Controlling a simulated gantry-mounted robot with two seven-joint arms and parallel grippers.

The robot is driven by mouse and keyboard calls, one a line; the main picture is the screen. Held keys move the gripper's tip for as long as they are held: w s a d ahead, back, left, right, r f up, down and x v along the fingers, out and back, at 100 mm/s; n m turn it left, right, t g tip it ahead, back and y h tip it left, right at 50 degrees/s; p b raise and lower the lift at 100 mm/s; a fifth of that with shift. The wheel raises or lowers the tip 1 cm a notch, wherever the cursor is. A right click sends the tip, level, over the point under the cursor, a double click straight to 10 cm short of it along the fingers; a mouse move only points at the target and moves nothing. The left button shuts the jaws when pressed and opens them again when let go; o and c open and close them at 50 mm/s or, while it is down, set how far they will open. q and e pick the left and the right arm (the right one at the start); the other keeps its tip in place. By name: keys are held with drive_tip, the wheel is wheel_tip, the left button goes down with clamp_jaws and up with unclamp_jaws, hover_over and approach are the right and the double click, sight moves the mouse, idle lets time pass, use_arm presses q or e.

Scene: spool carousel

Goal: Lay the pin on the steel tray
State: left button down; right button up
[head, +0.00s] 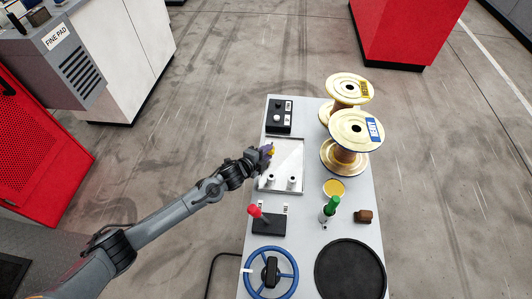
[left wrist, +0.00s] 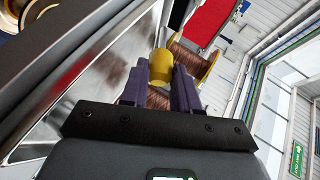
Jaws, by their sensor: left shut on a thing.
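The steel tray (head: 290,158) lies on the narrow grey table, left of the gold spools. My left gripper (head: 267,151) is over the tray's left upper part, its purple fingers shut on a yellow piece that I take to be the pin (head: 272,149). In the left wrist view the yellow rounded end of the pin (left wrist: 161,66) sticks out between the fingertips of the left gripper (left wrist: 160,82). The rest of it is hidden by the fingers. I cannot tell whether it touches the tray. My right gripper is in neither view.
Two metal pegs (head: 292,181) stand at the tray's near end. A black button box (head: 279,117) is beyond it, a red-knobbed lever (head: 267,222) nearer. Two gold spools (head: 353,140), a green-topped bottle (head: 328,210), a blue handwheel (head: 288,264) and a black disc (head: 349,270) crowd the table.

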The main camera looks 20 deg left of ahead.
use_arm(q)
drive_tip(key=shift+f, duration=0.25)
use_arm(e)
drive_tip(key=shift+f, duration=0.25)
use_arm(q)
drive_tip(key=c, duration=0.8)
unclamp_jaws()
drive_tip(key=shift+o, duration=0.2)
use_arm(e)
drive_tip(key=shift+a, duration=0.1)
use_arm(q)
drive_tip(key=shift+s+a+r+p, duration=0.2)
drive_tip(key=shift+s+r+p, duration=0.1)
drive_tip(key=shift+s, duration=0.2)
drive_tip(key=p+v, duration=0.3)
drive_tip(key=v, duration=0.6)
drive_tip(key=shift+s, duration=0.3)
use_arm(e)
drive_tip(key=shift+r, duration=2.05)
use_arm(q)
drive_tip(key=shift+r, duration=0.1)
